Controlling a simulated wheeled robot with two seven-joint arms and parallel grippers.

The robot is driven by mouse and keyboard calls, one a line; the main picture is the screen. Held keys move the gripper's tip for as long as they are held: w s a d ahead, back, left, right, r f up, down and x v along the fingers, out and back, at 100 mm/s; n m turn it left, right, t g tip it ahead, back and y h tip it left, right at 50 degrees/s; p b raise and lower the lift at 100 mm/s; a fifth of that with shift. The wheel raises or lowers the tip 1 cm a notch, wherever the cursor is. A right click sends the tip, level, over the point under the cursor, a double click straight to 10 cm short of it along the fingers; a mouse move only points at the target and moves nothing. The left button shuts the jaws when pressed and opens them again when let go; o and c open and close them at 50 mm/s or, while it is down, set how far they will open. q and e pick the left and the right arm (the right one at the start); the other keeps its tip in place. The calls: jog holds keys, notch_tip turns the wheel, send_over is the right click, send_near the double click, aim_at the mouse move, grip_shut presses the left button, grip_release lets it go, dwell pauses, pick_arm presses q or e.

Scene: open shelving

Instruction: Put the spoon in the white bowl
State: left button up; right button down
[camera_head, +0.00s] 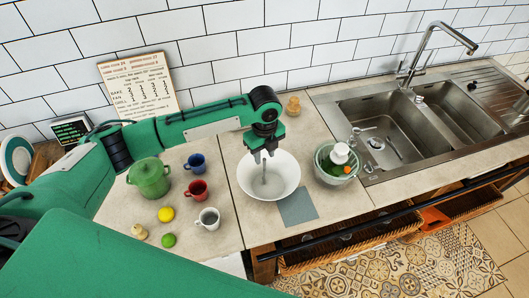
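The white bowl (286,184) stands upright on the counter, left of the sink. My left gripper (264,156) points down over the back part of the bowl's opening. A thin grey shape below its fingertips runs down into the bowl and may be the spoon. It is too small and pale to tell whether the fingers hold it or it lies in the bowl. No other spoon is clear to see. My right gripper is out of view.
A clear bowl (327,172) with several items stands right of the white bowl, near the sink (385,130). A grey square (297,207) lies in front. Blue (196,163), red (197,190) and white (208,219) mugs and a green pot (150,179) stand left.

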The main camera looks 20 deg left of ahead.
pick_arm(q)
jog(key=shift+r, duration=0.1)
jog(key=shift+w+r, duration=0.1)
jog(key=shift+r, duration=0.25)
notch_tip(320, 180, up, 13)
jog(key=b, duration=0.4)
jog(key=shift+f, duration=0.15)
